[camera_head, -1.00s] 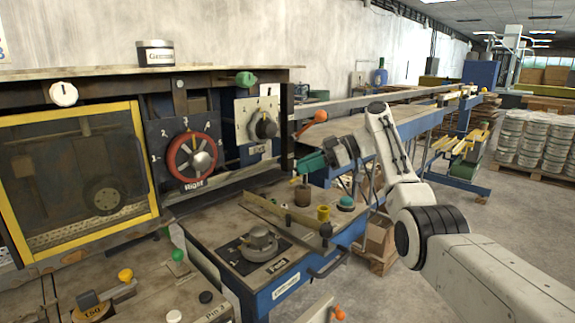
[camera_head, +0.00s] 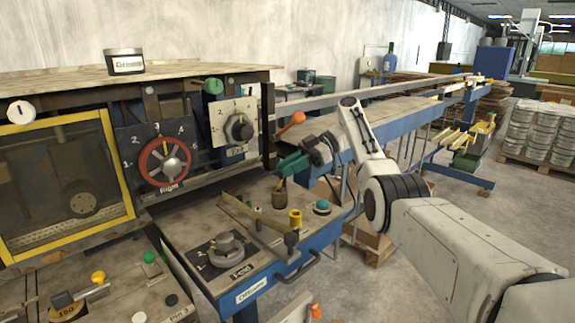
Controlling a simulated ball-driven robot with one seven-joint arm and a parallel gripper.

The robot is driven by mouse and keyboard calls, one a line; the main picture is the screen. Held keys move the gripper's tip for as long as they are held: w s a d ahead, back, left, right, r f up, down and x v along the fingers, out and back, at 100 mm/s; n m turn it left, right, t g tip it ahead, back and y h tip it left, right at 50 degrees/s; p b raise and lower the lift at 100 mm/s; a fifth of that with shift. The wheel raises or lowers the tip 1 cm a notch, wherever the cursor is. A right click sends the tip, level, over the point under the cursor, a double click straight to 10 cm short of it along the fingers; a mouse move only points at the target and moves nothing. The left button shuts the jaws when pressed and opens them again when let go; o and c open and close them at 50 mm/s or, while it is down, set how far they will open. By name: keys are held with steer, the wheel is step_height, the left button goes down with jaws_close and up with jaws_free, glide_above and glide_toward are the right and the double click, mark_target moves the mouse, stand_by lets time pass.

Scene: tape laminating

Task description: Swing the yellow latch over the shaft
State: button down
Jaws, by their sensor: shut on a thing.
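My gripper (camera_head: 285,170), with green fingers, reaches in from the right over the blue-edged bench. Its fingers are shut on a small upright thing, too small to identify, just above a brown cylinder (camera_head: 278,201). I cannot tell whether that thing touches the cylinder. A long yellowish bar (camera_head: 246,213), possibly the latch, lies slantwise on the bench just left of the cylinder. A yellow knob (camera_head: 295,218) stands on a dark post near the bar's front end. I cannot tell for certain which part is the shaft.
A grey rotary knob (camera_head: 226,245) sits on a dark plate at the bench front. A teal button (camera_head: 322,207) is to the right. An orange-ended lever (camera_head: 291,124) sticks out behind my gripper. A red handwheel (camera_head: 164,162) and yellow-framed window (camera_head: 65,185) are left.

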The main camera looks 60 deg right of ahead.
steer(key=c, duration=1)
jaws_free()
steer(key=s+a+r+b, duration=0.1)
steer(key=s+a+r, duration=0.1)
steer(key=s+r, duration=0.2)
steer(key=s+a+r+b, duration=0.1)
steer(key=s+a+r, duration=0.1)
steer(key=s+r, duration=0.2)
steer(key=s+a+r+b, duration=0.1)
steer(key=s+a+r, duration=0.1)
steer(key=s+r, duration=0.2)
steer(key=shift+s+a+r, duration=0.2)
steer(key=shift+s+r, duration=0.05)
steer(key=shift+r, duration=0.2)
